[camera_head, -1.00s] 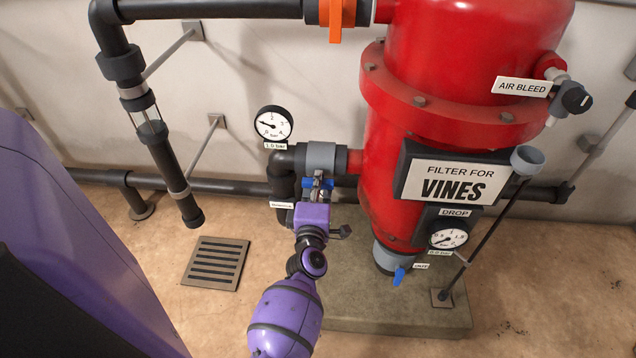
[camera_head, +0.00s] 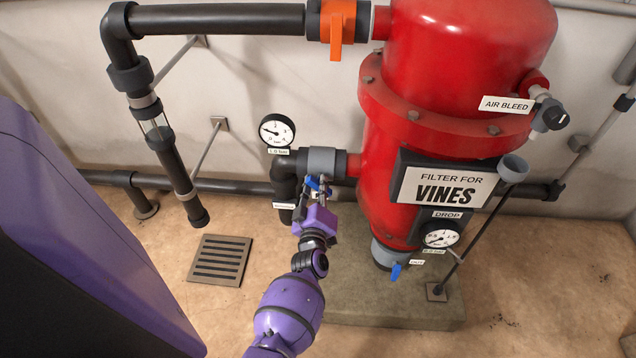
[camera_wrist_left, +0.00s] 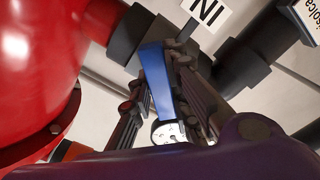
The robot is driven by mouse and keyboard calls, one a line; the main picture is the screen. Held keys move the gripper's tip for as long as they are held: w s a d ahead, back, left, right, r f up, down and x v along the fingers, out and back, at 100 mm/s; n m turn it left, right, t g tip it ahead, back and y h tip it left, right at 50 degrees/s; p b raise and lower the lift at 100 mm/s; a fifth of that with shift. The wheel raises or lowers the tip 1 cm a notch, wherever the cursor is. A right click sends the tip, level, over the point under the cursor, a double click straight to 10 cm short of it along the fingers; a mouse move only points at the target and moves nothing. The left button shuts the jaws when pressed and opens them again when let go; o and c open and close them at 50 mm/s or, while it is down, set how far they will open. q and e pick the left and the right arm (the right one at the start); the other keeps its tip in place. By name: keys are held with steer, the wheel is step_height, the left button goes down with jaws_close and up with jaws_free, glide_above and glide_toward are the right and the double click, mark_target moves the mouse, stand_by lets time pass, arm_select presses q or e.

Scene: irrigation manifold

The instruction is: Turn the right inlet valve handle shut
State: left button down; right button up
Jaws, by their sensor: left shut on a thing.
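The inlet valve is a grey body (camera_head: 321,160) on the dark pipe left of the red filter tank, with a blue handle (camera_head: 313,183). My left gripper (camera_head: 317,190) reaches up to it from below, with its fingers at the handle. In the left wrist view the blue handle (camera_wrist_left: 154,78) runs lengthwise between the two fingers of the left gripper (camera_wrist_left: 165,95), which is shut on it. The fingers partly hide the handle in the head view. My right gripper is not in view.
The red filter tank (camera_head: 440,120) stands close to the right on a concrete plinth (camera_head: 390,310). A pressure gauge (camera_head: 277,130) sits above left of the valve. An orange-handled valve (camera_head: 336,25) is higher up. A floor drain (camera_head: 218,260) lies left, with clear floor around it.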

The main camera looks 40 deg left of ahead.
arm_select(q)
steer(key=m+p, duration=0.1)
steer(key=m, duration=0.3)
steer(key=shift+m+p, duration=0.3)
steer(key=shift+p, duration=0.05)
steer(key=shift+m, duration=1.2)
steer(key=shift+m+p, duration=0.45)
steer(key=shift+m, duration=0.75)
steer(key=shift+f, duration=0.1)
steer(key=c, duration=1.7)
jaws_free()
steer(key=shift+o, duration=0.2)
steer(key=v, duration=1.2)
steer(key=shift+s, duration=0.15)
